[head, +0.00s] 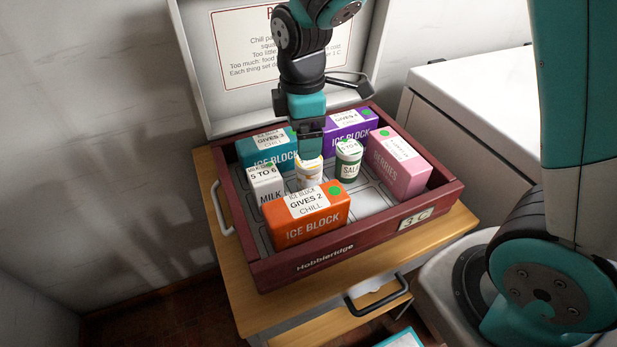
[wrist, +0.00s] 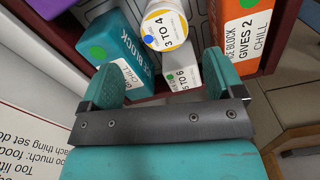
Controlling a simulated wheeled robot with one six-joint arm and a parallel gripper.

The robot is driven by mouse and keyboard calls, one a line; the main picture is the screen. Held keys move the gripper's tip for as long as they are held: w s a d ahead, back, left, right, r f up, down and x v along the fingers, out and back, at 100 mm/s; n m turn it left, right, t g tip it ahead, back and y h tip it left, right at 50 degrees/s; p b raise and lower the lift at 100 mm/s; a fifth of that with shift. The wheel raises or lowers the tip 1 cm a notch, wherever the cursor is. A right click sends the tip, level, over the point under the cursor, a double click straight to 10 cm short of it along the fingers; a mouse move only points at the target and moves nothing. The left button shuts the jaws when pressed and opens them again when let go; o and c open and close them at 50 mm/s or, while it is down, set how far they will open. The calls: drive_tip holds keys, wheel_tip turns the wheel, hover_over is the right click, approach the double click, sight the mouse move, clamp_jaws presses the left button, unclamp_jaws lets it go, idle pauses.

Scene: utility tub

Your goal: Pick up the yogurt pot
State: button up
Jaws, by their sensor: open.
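A small white pot with yellow markings (head: 311,173), which looks like the yogurt pot, stands in the middle of the dark red tray (head: 265,278). Its own name is not readable. In the wrist view the pot (wrist: 166,27) shows a "3 TO 4" label, a blue dot and a yellow ring, beyond my fingertips. My gripper (head: 310,148) is above the pot in the head view and hides part of its top. In the wrist view my gripper (wrist: 162,75) is open, with nothing held between its teal fingers.
Close around the pot stand a milk carton (head: 267,192), an orange ice block (head: 312,217), a teal ice block (head: 258,153), a purple ice block (head: 348,132) and a green-labelled jar (head: 348,164). A pink berries box (head: 401,168) is at right. A raised lid (head: 220,75) stands behind.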

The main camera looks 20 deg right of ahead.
sight(306, 169)
wheel_tip(306, 169, down, 4)
drive_tip(key=shift+r, duration=0.15)
drive_tip(key=shift+s+d+f+b, duration=0.1)
drive_tip(key=shift+s+f+b, duration=0.1)
drive_tip(key=shift+f, duration=0.7)
drive_tip(key=shift+s+a+f+b, duration=0.1)
drive_tip(key=shift+f+b, duration=0.05)
drive_tip(key=shift+f, duration=0.7)
drive_tip(key=shift+s+d+f+b, duration=0.1)
drive_tip(key=shift+f+b, duration=0.1)
drive_tip(key=shift+f, duration=0.7)
drive_tip(key=c, duration=1.1)
drive_tip(key=shift+r, duration=0.1)
